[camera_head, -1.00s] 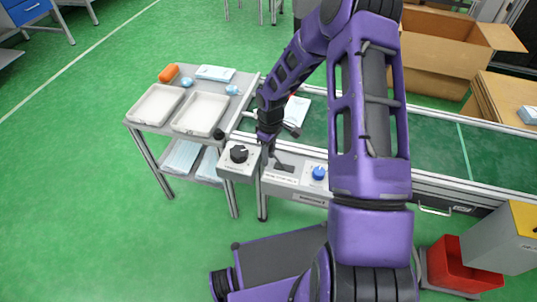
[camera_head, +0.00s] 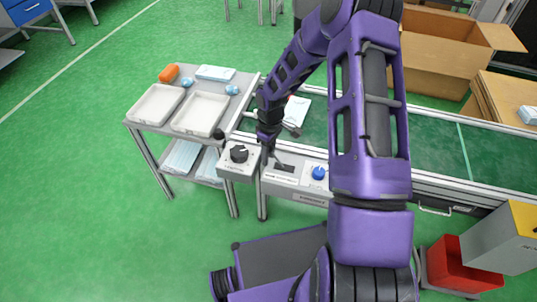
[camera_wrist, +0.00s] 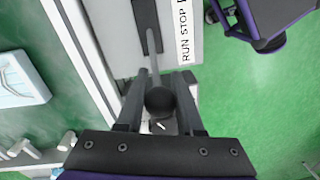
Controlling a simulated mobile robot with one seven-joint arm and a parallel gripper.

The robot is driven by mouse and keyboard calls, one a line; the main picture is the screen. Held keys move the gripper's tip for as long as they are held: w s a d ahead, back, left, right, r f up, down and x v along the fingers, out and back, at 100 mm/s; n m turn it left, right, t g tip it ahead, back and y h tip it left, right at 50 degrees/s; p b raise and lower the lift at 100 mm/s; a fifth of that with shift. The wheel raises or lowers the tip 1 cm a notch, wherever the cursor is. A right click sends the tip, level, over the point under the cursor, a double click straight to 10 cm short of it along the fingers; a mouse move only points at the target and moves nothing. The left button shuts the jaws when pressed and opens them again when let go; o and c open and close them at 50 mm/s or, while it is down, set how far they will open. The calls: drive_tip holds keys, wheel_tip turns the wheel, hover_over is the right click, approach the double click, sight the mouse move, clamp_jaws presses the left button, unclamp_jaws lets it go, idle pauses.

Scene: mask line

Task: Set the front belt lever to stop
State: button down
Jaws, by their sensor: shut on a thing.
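The belt lever's dark ball knob (camera_wrist: 160,100) sits between my gripper's fingers in the wrist view. Its thin grey shaft runs up to a dark slot (camera_wrist: 148,25) in a pale panel. A white label (camera_wrist: 183,30) beside the slot reads RUN and STOP. My gripper (camera_wrist: 160,105) is shut on the knob, with a finger on each side. In the head view my gripper (camera_head: 267,153) is at the left end of the slot (camera_head: 285,168). The knob is hidden there. The lever leans toward the slot's near end in the wrist view.
A box with a black dial (camera_head: 239,154) is just left of the slot, and a blue knob (camera_head: 318,173) is to its right. A cart with white trays (camera_head: 200,114) stands at left. The green belt (camera_head: 440,145) runs behind the panel.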

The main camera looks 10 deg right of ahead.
sight(278, 160)
drive_tip(key=shift+d+r, duration=0.1)
drive_tip(key=shift+s+d+r+t+y+p, duration=0.3)
drive_tip(key=shift+d+r+t+y+p, duration=0.15)
drive_tip(key=shift+y+p, duration=0.35)
drive_tip(key=shift+s+d+r+p, duration=0.25)
drive_tip(key=shift+s+d+p, duration=0.1)
drive_tip(key=shift+d, duration=0.2)
drive_tip(key=shift+s+d+r+p, duration=0.25)
drive_tip(key=shift+d+p, duration=0.1)
drive_tip(key=shift+d, duration=0.15)
idle(0.4)
drive_tip(key=c, duration=0.5)
unclamp_jaws()
drive_tip(key=shift+c, duration=0.2)
wheel_tip(278, 160, up, 17)
drive_tip(key=d+p, duration=0.2)
drive_tip(key=p, duration=0.1)
drive_tip(key=shift+s+d, duration=0.2)
drive_tip(key=shift+d, duration=0.2)
